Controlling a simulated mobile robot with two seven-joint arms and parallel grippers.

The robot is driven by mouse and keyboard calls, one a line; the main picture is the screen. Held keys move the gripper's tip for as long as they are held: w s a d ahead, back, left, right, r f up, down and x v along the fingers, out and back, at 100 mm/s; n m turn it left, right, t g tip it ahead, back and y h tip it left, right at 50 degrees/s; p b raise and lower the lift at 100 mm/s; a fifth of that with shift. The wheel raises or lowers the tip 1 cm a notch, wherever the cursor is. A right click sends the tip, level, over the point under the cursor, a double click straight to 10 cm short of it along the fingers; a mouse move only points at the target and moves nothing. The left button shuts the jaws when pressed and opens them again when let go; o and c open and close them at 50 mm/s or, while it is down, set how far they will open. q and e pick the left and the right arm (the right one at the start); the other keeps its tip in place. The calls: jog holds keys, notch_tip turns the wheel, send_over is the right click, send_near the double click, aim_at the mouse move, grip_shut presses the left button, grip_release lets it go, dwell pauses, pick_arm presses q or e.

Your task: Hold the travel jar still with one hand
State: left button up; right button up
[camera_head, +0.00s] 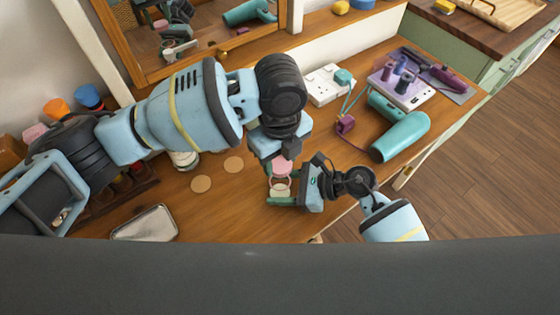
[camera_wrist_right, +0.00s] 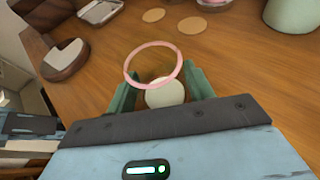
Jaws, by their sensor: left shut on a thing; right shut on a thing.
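The travel jar (camera_head: 280,190) is a small, pale jar with a pink rim, standing near the table's front edge. My right gripper (camera_head: 277,187) is shut around it from the right, green fingers on both sides. In the right wrist view the jar (camera_wrist_right: 165,93) is between the fingers, its pink ring (camera_wrist_right: 148,46) above. My left gripper (camera_head: 281,160) is directly above, pointing down, shut on a pink lid-like piece (camera_head: 283,169). The small gap or contact between that piece and the jar is hard to tell. My left gripper partly hides the piece.
Two cork discs (camera_head: 201,184) lie left of the jar, with a metal tray (camera_head: 145,224) farther left. A teal hair dryer (camera_head: 400,137) and white power strip (camera_head: 323,86) are to the right and behind. A mirror (camera_head: 192,22) stands at the back.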

aim_at(280, 187)
pick_arm(q)
jog(key=shift+f, duration=1.25)
jog(key=shift+f, duration=0.9)
jog(key=shift+f, duration=0.55)
jog(key=m, duration=1.9)
jog(key=shift+m, duration=0.3)
